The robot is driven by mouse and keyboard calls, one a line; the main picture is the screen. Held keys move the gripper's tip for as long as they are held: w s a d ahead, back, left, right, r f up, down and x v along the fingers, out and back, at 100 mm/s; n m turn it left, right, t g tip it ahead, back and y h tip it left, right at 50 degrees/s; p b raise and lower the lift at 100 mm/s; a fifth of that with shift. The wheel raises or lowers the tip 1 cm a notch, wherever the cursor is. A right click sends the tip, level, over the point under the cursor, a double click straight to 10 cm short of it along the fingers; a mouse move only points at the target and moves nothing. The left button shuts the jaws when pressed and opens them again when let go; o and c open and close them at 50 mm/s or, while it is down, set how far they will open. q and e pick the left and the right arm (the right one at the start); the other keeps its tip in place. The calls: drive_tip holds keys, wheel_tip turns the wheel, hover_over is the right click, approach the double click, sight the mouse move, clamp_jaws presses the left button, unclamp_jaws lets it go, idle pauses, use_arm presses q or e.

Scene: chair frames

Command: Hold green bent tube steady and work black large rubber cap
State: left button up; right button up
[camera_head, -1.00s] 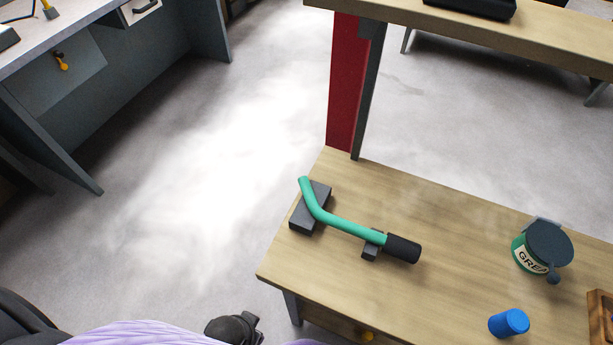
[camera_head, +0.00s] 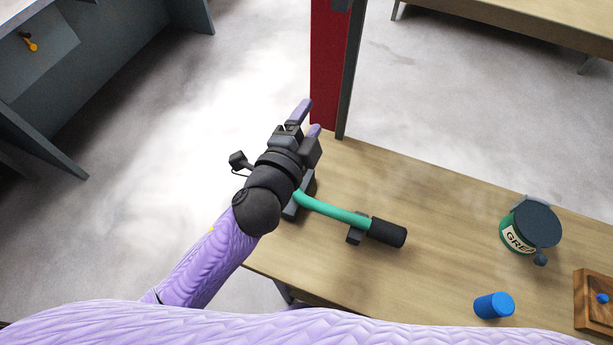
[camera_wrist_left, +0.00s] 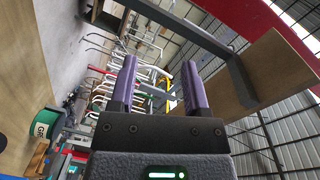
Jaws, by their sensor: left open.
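The green bent tube (camera_head: 332,211) lies on the wooden table, resting on dark supports. The black large rubber cap (camera_head: 387,233) sits on the tube's right end. My left gripper (camera_head: 306,121) is open and empty in the head view, above the table's left corner. Its arm hides the tube's left end and part of the support there. In the left wrist view its two purple fingers (camera_wrist_left: 159,90) stand apart with nothing between them. The tube and the cap do not show in that view. My right gripper is not in view.
The table middle is clear.

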use_arm(q)
drive_tip(key=d+r+m+g+h, duration=0.2)
drive_tip(key=d+r+m+h, duration=0.3)
drive_tip(key=d+m+h, duration=0.4)
drive_tip(key=s+d+m+g+h, duration=0.3)
drive_tip(key=s+m+g, duration=0.35)
drive_tip(key=m, duration=0.65)
drive_tip(key=m+g+y, duration=0.9)
drive_tip(key=m+y, duration=0.5)
drive_tip(key=m, duration=0.4)
approach(320, 204)
drive_tip(key=shift+x, duration=1.05)
drive_tip(key=shift+a+f, duration=0.15)
drive_tip(key=b+x, duration=0.5)
drive_tip(key=x, duration=0.3)
drive_tip(key=shift+b, duration=0.4)
drive_tip(key=shift+c, duration=1.3)
drive_tip(key=shift+r, duration=0.25)
clamp_jaws()
